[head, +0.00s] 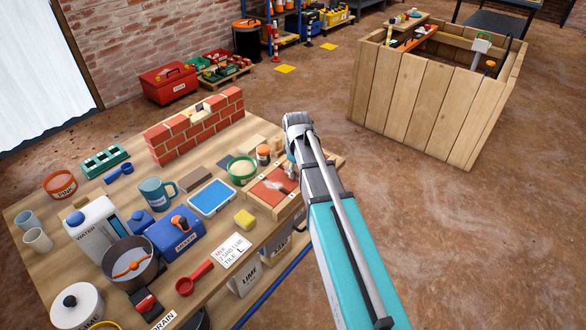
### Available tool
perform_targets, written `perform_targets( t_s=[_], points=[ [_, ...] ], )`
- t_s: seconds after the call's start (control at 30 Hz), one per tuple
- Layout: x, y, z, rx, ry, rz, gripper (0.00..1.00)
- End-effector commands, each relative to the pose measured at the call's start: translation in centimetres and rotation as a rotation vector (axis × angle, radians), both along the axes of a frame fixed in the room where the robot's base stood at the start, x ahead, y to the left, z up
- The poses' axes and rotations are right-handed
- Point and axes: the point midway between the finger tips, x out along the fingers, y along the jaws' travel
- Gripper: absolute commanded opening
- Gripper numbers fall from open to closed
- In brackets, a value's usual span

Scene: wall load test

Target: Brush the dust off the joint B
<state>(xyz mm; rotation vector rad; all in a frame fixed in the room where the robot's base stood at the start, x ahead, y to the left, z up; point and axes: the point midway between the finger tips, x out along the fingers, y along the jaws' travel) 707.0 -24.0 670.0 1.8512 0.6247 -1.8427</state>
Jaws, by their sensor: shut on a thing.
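A small red brick wall (196,129) stands at the back of the wooden workbench. A pale patch (198,113) shows in a gap in its top course. I cannot read any joint letters, so I cannot tell which joint is B or see dust on it. My gripper (291,163) is right of the wall, above a wooden-framed tray (268,198) with a red bottom and a whitish smear. My wrist and arm hide most of it. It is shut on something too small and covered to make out. I cannot clearly see a brush.
A green-rimmed bowl (242,169), a blue tray (212,198), a yellow sponge (244,219) and a blue mug (155,193) crowd the bench. A water canister (95,228), a blue mixer box (177,236) and a dark pot (130,260) stand nearer. A wooden crate (420,100) stands beyond open floor.

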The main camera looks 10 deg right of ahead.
Motion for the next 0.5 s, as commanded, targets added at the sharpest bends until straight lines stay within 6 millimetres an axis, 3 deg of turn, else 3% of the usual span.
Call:
perform_targets(
  t_s=[0.5],
  points=[
    [-0.66, -0.39, -0.09, -0.004, 0.005, -0.001, 0.14]
  ],
)
